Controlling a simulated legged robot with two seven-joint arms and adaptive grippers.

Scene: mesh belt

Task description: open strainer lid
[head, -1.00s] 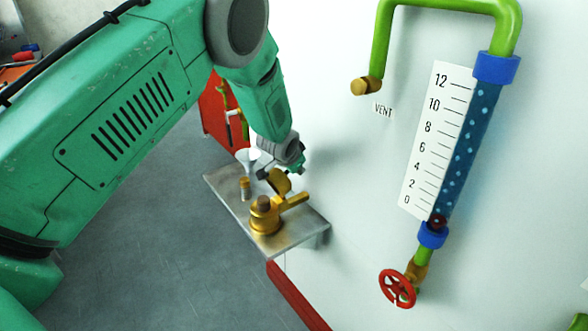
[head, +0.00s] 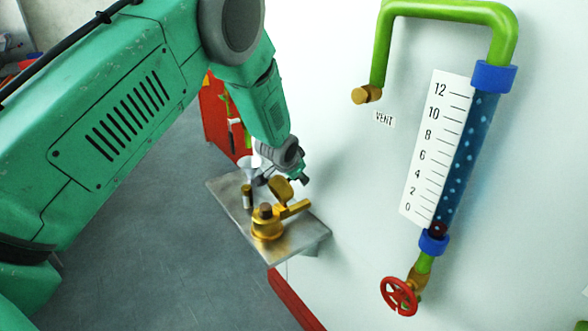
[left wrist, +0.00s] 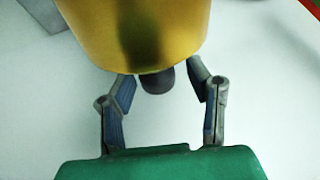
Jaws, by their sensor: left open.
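The brass strainer (head: 267,226) stands on a metal shelf at the wall, with a round brass part (head: 283,190), which looks like its lid, tilted up at its back. My left gripper (head: 287,177) is just above and behind that part, its fingers partly hidden by it in the head view. In the left wrist view a large yellow-brass body (left wrist: 150,35) fills the top, with a dark knob (left wrist: 158,79) at its lower edge. The fingers (left wrist: 162,82) are open on either side of the knob; I cannot tell whether they touch it. My right gripper is not in view.
On the wall at right are a sight tube (head: 465,150), a scale (head: 432,155), a green pipe (head: 440,8) and a red handwheel (head: 399,296). Open floor lies left of the shelf.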

